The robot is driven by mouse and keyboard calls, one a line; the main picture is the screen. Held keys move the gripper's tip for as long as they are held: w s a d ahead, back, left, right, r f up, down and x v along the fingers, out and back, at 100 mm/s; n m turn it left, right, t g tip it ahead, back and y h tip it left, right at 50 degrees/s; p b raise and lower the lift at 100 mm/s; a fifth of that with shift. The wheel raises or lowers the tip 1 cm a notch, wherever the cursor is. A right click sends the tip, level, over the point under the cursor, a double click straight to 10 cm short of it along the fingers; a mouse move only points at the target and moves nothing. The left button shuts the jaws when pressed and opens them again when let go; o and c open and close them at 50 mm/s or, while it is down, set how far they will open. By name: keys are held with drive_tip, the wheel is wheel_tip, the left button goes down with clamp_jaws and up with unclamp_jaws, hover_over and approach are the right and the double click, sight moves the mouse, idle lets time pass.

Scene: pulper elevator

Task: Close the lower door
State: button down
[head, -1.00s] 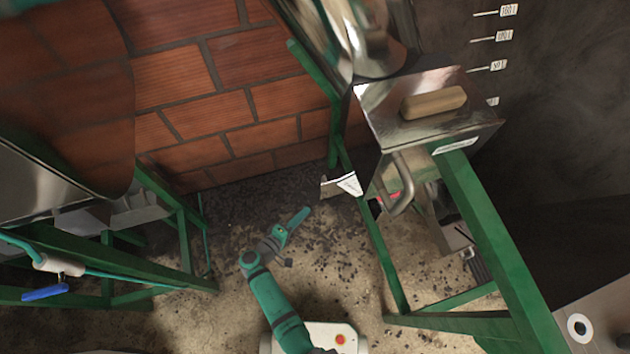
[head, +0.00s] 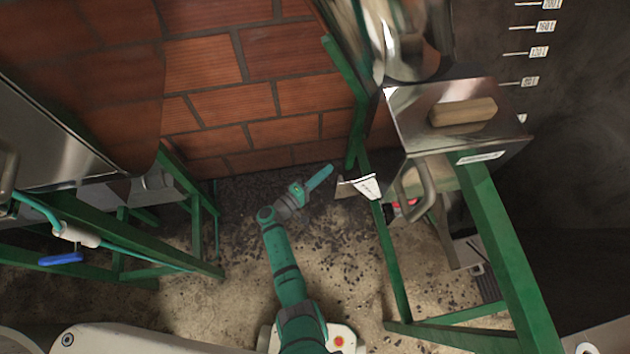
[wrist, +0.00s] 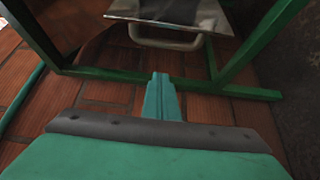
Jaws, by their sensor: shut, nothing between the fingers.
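The steel machine on the right carries a metal panel with a wooden grip (head: 463,111). Below it is a curved metal bar handle (head: 424,193). I cannot tell for certain which panel is the lower door or how far it stands open. The wrist view shows a shiny metal panel (wrist: 175,10) with a bar handle (wrist: 165,42) at the top, ahead of my fingers. My gripper (head: 323,174) is shut and empty, low over the floor, left of the machine and apart from the handle. It also shows in the wrist view (wrist: 163,92).
Green frame legs (head: 390,260) stand under the machine, close right of my arm. A white-labelled metal piece (head: 360,187) sticks out near my gripper. Another green frame (head: 180,250) with a blue-handled valve (head: 60,259) stands left. A brick wall is behind.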

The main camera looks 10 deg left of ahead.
drive_tip(key=shift+s+d, duration=1.2)
drive_tip(key=shift+s, duration=0.3)
